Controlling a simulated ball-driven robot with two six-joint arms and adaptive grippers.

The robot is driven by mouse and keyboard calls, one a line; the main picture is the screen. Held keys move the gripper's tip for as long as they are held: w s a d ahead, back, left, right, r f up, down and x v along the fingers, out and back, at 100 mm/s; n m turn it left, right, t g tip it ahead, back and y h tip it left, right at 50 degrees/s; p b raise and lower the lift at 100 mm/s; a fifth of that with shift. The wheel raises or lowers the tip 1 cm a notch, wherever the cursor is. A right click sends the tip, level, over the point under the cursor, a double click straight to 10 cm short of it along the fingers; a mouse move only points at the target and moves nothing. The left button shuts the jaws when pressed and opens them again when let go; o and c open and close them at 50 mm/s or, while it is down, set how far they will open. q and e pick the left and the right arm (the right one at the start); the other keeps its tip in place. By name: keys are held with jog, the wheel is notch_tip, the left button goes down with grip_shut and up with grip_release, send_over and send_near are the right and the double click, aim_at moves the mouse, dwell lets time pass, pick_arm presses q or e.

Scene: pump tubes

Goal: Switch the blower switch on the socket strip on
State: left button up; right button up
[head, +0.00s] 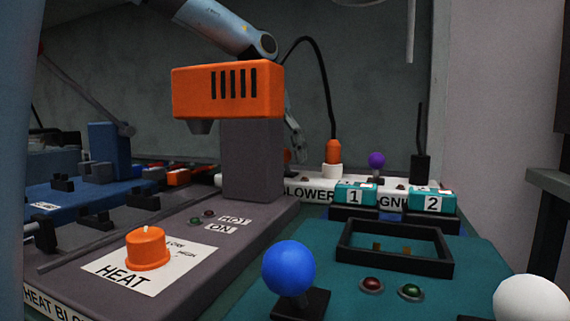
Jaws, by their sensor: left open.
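The white socket strip (387,187) runs along the back, right of the heat blower's grey column. Its left part carries the label BLOWER (308,192). An orange plug (334,151) with a black cable stands upright in a white socket there. The blower switch itself is not clearly visible. My left gripper (295,143) is partly hidden behind the blower column. One grey finger shows just right of the column, above the strip's left end and left of the orange plug. The gripper is open; whether it touches anything is hidden. My right gripper is out of view.
The heat blower's orange head (229,90) and column stand in front of my left gripper. A black plug (421,160) and a purple ball knob (376,160) stand farther right. Numbered teal boxes (355,195), a black frame (395,262) and a blue ball knob (289,268) lie nearer.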

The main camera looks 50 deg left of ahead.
pick_arm(q)
jog(key=shift+d+f, duration=0.1)
jog(key=shift+f, duration=0.25)
grip_shut()
jog(key=shift+w, duration=0.1)
